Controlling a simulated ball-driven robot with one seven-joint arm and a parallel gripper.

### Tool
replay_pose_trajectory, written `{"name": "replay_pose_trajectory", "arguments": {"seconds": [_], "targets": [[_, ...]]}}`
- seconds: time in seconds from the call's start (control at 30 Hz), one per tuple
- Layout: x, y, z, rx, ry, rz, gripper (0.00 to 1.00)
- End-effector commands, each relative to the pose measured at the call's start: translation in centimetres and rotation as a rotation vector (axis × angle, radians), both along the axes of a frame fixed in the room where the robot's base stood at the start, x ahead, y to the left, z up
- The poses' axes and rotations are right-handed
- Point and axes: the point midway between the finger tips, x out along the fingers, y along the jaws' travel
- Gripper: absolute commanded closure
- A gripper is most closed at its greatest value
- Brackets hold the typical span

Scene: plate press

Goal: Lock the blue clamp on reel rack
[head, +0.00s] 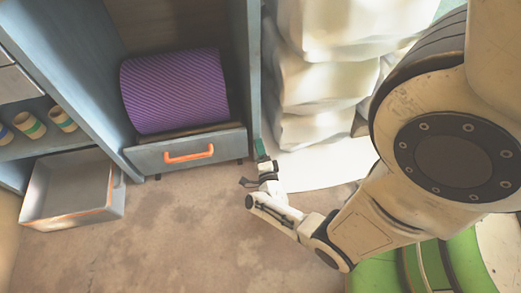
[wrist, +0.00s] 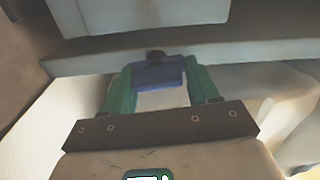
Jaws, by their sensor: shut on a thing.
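The blue clamp (wrist: 158,74) shows in the wrist view as a small blue block with a dark end, at the edge of a grey ledge. My gripper (wrist: 160,68) is shut on it, with one green finger on each side. In the head view my gripper (head: 261,149) is at the lower right front of the reel rack (head: 254,85), by its right post. The blue clamp cannot be made out there. The rack holds a large purple reel (head: 175,91). Whether the clamp is locked cannot be told.
Below the reel is a grey drawer front with an orange handle (head: 189,156). An open grey bin (head: 70,190) sticks out at the lower left, near a shelf of small spools (head: 62,119). Bulky cream sacks (head: 320,75) stand right of the rack. The brown floor in front is clear.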

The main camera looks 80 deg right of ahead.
Motion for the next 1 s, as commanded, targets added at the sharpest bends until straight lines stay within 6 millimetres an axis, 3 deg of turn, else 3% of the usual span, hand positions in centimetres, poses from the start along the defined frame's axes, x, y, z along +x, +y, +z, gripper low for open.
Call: {"name": "replay_pose_trajectory", "arguments": {"seconds": [0.03, 0.77, 0.8, 1.0], "targets": [[-0.57, 0.11, -0.71, 0.023, -0.011, -0.007, 0.71], [-0.55, 0.11, -0.81, 0.059, -0.094, -0.006, 0.71], [-0.55, 0.11, -0.81, 0.059, -0.094, -0.006, 0.39], [-0.41, 0.1, -0.62, 0.054, -0.095, -0.004, 0.23]]}}
